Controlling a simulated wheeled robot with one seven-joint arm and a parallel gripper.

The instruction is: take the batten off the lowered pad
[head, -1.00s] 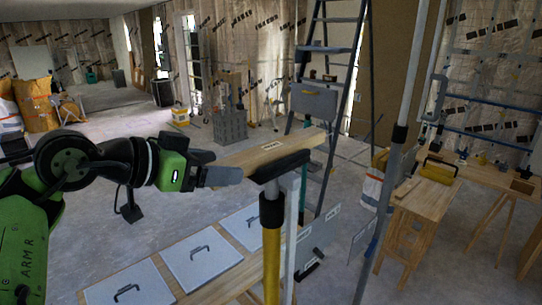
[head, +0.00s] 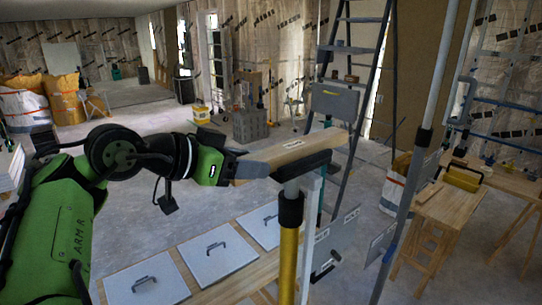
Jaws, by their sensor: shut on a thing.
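The batten (head: 300,148) is a pale wooden bar with a small label on it. It lies over the black pad (head: 303,166) on top of a prop with a yellow lower tube (head: 288,260). I cannot tell whether the batten rests on the pad or is just clear of it. My gripper (head: 250,170) is at the batten's left end, with its grey fingers shut on it. The far finger is hidden.
A low wooden bench holds several white panels (head: 217,252) with black handles below the arm. A stepladder (head: 352,100) stands behind the batten. A grey pole (head: 425,140) rises to the right, before a wooden table (head: 450,205). Open floor lies behind the arm.

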